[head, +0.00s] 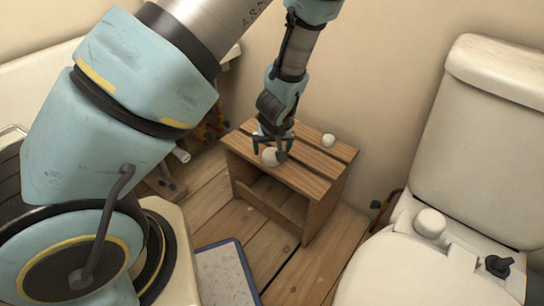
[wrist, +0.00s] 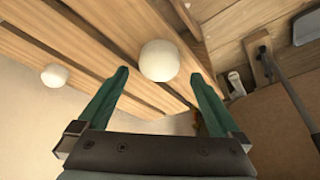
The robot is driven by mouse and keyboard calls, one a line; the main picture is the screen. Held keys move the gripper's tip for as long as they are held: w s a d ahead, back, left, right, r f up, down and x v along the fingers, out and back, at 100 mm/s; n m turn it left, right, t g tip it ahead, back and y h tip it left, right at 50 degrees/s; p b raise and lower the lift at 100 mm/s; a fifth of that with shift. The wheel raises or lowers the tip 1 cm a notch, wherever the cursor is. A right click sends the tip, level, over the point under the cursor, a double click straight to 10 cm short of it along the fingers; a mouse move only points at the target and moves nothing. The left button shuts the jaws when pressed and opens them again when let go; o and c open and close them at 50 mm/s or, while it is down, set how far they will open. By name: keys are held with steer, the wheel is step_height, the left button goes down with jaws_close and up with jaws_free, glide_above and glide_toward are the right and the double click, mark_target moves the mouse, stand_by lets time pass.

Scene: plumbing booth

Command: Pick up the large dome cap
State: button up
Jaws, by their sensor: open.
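The large dome cap (head: 270,156), a round off-white cap, sits on top of the wooden stool near its front edge. In the wrist view the large dome cap (wrist: 159,60) shows between and just beyond my fingertips, closer to the right finger. My gripper (head: 272,146) is over the stool top beside the cap, and its green fingers are spread wide in the wrist view (wrist: 158,75). The gripper is open and holds nothing. I cannot tell whether a finger touches the cap. A smaller white dome cap (wrist: 55,75) stands apart to the left in the wrist view.
The slatted wooden stool (head: 320,166) carries both caps; the smaller cap also shows in the head view (head: 328,140). A toilet (head: 420,265) stands at the right, with a white knob-like piece (head: 430,222) on it. A blue-edged mat (head: 224,275) lies on the plank floor.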

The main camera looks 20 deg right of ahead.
mark_target(272, 151)
steer(key=b+x, duration=0.1)
steer(key=x, duration=0.3)
steer(key=shift+w+d+f, duration=0.2)
steer(key=shift+w+f, duration=0.05)
steer(key=shift+w, duration=0.1)
steer(key=shift+c, duration=0.2)
steer(key=c, duration=1.2)
